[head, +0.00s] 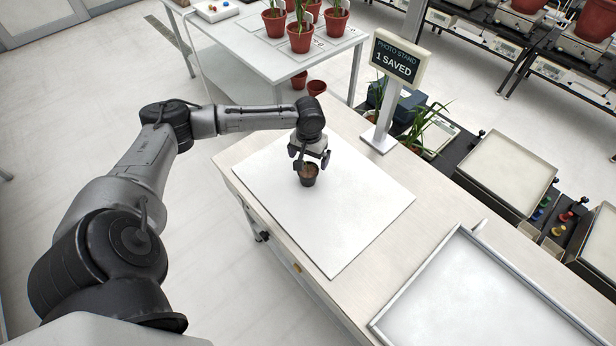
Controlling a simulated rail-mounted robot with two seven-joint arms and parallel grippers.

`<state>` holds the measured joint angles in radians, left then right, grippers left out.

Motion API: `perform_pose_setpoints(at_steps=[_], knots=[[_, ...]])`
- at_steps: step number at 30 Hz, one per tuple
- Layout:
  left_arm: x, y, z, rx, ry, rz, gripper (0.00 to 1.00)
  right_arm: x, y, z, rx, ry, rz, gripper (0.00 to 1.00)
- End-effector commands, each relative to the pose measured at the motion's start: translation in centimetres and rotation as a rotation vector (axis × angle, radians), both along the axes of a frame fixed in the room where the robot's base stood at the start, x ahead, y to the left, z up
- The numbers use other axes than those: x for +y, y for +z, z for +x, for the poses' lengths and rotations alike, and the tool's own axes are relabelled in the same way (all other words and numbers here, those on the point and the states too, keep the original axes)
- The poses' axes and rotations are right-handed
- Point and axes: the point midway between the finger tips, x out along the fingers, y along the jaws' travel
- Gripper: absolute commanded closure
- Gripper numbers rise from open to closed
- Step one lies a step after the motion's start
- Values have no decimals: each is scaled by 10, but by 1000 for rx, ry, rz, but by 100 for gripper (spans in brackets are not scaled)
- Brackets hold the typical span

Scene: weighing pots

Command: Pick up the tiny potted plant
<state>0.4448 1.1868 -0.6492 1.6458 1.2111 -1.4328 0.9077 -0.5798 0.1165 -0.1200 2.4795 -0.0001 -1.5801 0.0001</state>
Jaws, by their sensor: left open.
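The tiny potted plant (309,180) is a small dark pot with brown soil. It stands upright on the white board (365,215) on the table; any plant in it is too small to make out. My left gripper (311,164) is open and points down right at the pot, with its fingers around or just above the rim. I cannot tell whether the fingers touch the pot. The gripper body hides part of the pot's far side. My right gripper is not in view.
A photo stand sign (396,58) reading "1 SAVED" rises behind the board. An empty metal-rimmed tray (408,304) lies at the right front. Red pots with plants (300,38) stand on a back table. The board's right part is clear.

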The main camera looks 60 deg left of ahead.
Motion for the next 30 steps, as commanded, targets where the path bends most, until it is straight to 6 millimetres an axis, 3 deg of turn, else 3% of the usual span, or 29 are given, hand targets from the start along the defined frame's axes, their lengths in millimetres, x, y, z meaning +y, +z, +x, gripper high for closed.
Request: perform_pose_setpoints(at_steps=[10,21,28,30], knots=[[0,-16,0,1,-1,1,2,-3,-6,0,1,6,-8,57],[-2,-58,-1,1,-1,0,2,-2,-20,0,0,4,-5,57],[-1,-59,-1,0,-1,2,2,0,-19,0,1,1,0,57],[-1,-58,-1,0,-1,2,8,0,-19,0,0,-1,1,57]])
